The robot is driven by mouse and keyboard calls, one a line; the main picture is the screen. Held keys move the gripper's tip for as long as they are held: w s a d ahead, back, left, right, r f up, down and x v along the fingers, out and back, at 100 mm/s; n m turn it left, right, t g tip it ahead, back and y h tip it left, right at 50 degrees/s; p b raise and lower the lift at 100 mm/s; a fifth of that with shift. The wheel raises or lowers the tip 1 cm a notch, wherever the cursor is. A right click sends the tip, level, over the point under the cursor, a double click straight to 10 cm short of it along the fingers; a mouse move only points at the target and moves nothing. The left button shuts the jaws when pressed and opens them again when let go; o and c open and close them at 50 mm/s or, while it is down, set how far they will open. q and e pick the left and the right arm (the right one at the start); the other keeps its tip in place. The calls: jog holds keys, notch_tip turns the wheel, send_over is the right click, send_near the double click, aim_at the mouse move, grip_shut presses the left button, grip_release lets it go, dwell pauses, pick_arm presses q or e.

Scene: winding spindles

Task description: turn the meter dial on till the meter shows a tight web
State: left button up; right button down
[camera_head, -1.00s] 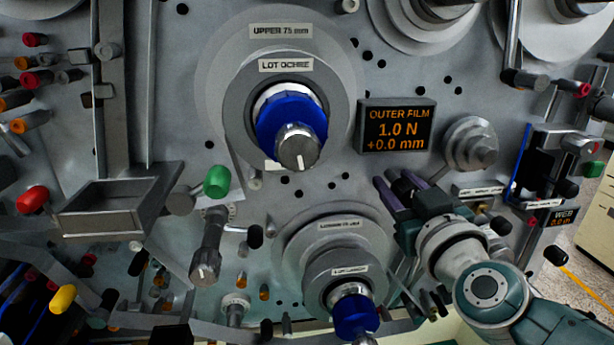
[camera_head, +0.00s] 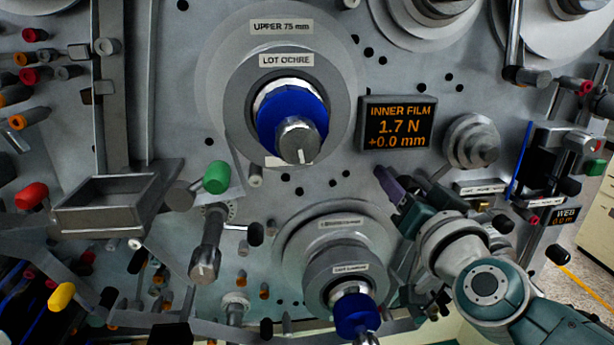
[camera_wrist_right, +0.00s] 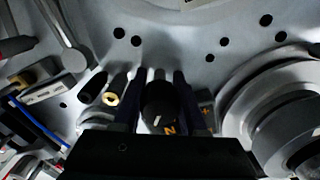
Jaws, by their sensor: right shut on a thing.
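The meter (camera_head: 397,123) is a dark display with orange text on the grey panel. It reads "INNER FILM", "1.7 N" and "+0.0 mm". My right gripper (camera_head: 391,186) is at the panel below the meter. In the right wrist view the gripper (camera_wrist_right: 161,100) is shut on the meter dial (camera_wrist_right: 159,103), a round black knob with a pale pointer mark, held between two dark fingers. Orange lettering shows beside and below the knob. In the head view the dial is hidden by the gripper. My left gripper is not in view.
The upper spindle (camera_head: 292,118) with its blue hub stands left of the meter. A lower spindle (camera_head: 345,273) is left of my right arm. A stepped grey roller (camera_head: 472,141) is right of the meter. A metal tray (camera_head: 112,207) juts out at the left.

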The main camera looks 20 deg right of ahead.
jog(key=shift+m, duration=0.3)
jog(key=shift+c, duration=2.3)
grip_release()
jog(key=shift+s, duration=0.1)
jog(key=b+v, duration=0.1)
jog(key=v, duration=0.8)
jog(key=shift+s, duration=0.4)
